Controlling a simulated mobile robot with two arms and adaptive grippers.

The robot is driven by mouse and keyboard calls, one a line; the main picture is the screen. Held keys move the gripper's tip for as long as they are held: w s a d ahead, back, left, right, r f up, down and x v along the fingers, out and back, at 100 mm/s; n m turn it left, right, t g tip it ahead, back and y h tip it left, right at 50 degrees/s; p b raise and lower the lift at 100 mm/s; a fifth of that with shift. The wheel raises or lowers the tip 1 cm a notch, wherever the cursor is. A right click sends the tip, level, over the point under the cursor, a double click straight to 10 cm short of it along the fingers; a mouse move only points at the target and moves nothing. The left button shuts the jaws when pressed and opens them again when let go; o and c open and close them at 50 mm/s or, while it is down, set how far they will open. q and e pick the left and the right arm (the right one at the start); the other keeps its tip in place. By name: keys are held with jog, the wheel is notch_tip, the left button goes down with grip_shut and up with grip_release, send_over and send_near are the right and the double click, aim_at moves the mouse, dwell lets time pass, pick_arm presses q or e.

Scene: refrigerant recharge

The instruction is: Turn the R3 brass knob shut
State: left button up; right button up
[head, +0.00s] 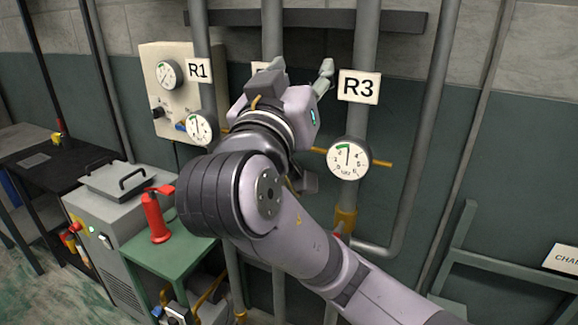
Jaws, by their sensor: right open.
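The R3 sign (359,86) hangs on a grey vertical pipe right of centre. A round white gauge (349,158) sits below it, with a thin brass rod (383,163) showing to its side. Lower on the same pipe is a brass-coloured fitting (345,218), with a small red part just under it, partly behind my arm. I cannot tell for sure which brass part is the knob. My right gripper (301,70) is open, up and left of the R3 gauge, near the sign's left side. No held thing shows between its fingers. My left gripper is not in view.
The R1 sign (198,70) and its gauge (201,128) are left; a middle sign is mostly hidden by my gripper. A beige panel (150,105) is on the wall. A red bottle-like tool (155,217) stands on a green table (185,243). A bent grey pipe runs right of R3.

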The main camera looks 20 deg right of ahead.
jog(key=w+f+n+y, duration=0.2)
jog(key=f, duration=0.6)
jog(key=w+f+n+g+y, duration=0.1)
jog(key=w+f+n+y, duration=0.1)
jog(key=f, duration=0.6)
jog(key=shift+w+f+n+g+y, duration=0.3)
jog(key=shift+y, duration=0.5)
jog(key=shift+d, duration=0.15)
